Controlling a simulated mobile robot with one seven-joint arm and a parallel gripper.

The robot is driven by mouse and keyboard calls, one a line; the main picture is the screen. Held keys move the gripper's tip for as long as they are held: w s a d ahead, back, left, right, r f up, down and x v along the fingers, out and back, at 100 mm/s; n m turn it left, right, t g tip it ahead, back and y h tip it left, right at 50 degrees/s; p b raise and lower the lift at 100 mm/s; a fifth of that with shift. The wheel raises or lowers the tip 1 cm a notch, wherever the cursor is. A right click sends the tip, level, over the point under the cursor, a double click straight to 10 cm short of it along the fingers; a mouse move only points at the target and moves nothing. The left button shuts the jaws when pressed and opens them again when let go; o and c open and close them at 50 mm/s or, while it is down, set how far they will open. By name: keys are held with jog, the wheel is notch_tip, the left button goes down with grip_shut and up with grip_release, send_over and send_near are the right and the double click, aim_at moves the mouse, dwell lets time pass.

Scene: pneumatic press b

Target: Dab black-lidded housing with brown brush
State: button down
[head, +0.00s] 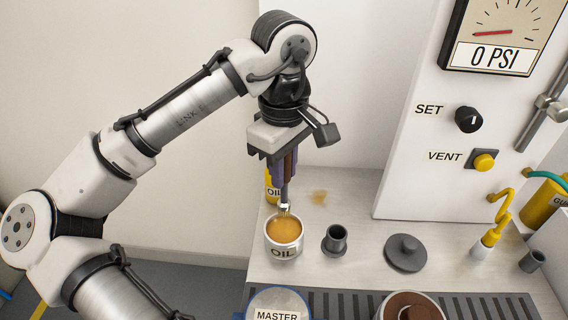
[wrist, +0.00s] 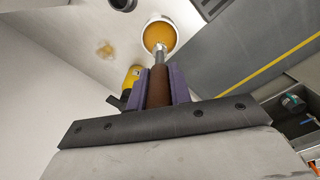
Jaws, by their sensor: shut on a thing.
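My gripper (head: 286,176) is shut on the brown brush (head: 291,162), which points downward. In the wrist view the brush's brown handle (wrist: 158,88) sits between the purple fingers, with a metal ferrule beyond it. The brush tip is at the white cup labelled OIL (head: 284,250), over or in its amber oil; I cannot tell whether the bristles touch the oil. The cup also shows in the wrist view (wrist: 173,38). I cannot clearly identify a black-lidded housing. A dark round lid-like part with a knob (head: 405,252) lies on the bench to the right.
A small dark flanged cylinder (head: 335,240) stands just right of the cup. A yellow oil bottle (head: 271,188) stands behind it. A MASTER-labelled container (head: 278,314) and a brown-topped container (head: 385,308) are at the front. The press panel (head: 420,180) rises at the right.

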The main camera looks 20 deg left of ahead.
aim_at(284, 202)
jog(key=shift+f+b, duration=2.8)
jog(key=shift+b, duration=0.1)
jog(key=shift+f, duration=0.6)
dwell(0.4)
jog(key=shift+r, duration=0.1)
notch_tip(284, 202, up, 7)
jog(key=p, duration=0.7)
jog(key=shift+p, duration=0.35)
dwell(0.5)
